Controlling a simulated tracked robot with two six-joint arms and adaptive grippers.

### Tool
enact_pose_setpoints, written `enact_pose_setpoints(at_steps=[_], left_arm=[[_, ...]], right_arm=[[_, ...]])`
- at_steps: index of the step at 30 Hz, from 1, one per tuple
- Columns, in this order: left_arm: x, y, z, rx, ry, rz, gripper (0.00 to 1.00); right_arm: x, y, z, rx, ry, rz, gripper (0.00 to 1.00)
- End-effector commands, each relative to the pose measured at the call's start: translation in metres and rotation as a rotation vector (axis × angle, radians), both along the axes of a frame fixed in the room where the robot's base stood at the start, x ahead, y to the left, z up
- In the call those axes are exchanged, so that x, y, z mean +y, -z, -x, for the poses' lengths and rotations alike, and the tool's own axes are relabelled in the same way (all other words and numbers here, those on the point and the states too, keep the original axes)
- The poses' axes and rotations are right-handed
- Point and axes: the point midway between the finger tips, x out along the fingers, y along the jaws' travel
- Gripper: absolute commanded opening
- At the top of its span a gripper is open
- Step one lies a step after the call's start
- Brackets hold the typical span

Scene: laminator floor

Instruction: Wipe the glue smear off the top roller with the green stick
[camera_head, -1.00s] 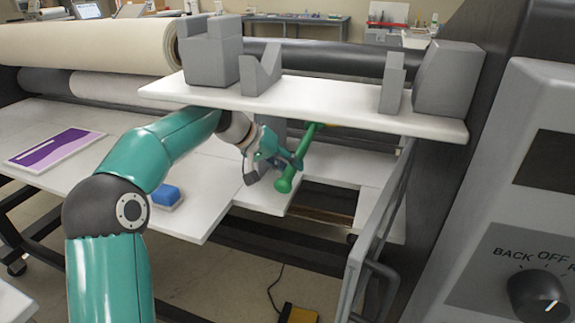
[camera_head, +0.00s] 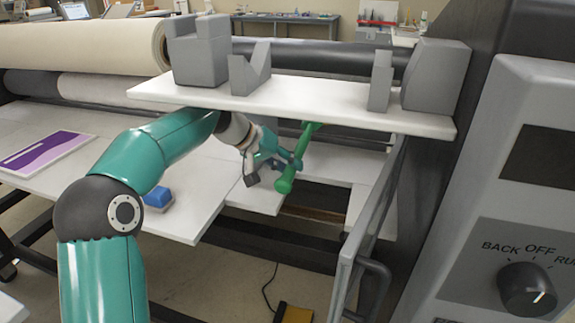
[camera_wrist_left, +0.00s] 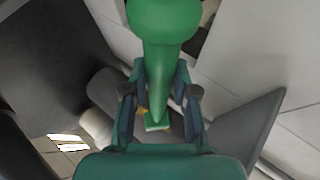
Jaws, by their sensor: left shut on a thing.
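My left gripper (camera_head: 291,161) is shut on the green stick (camera_head: 286,184), below the white shelf. The stick slants, with its thick knobbed end low and its other end reaching up to the shelf's underside or behind it. In the left wrist view the stick (camera_wrist_left: 162,45) runs between my gripper's fingers (camera_wrist_left: 160,105), and a small yellow patch shows beside its far, narrow end; I cannot tell whether this is glue. The dark top roller (camera_head: 345,54) shows behind the shelf, partly covered by it. I cannot make out a smear on the roller. My right gripper is out of view.
The white shelf (camera_head: 290,92) with grey brackets hangs above my left gripper. A control panel (camera_head: 500,210) with a knob stands at right, a metal rail (camera_head: 362,225) beside it. A blue block (camera_head: 158,197) and a purple-and-white sheet (camera_head: 45,153) lie on the white table.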

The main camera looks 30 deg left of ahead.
Motion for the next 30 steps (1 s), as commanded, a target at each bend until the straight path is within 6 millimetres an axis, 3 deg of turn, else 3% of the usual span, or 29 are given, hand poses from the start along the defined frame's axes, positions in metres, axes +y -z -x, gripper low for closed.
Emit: enact_pose_setpoints(at_steps=[10,30], left_arm=[[-0.001,-0.001,0.001,-0.004,-0.002,-0.001,0.0],[-0.024,-0.001,-0.005,-0.003,-0.001,-0.001,0.0]], right_arm=[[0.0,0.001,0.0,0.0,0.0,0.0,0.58],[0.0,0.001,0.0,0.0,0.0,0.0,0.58]])
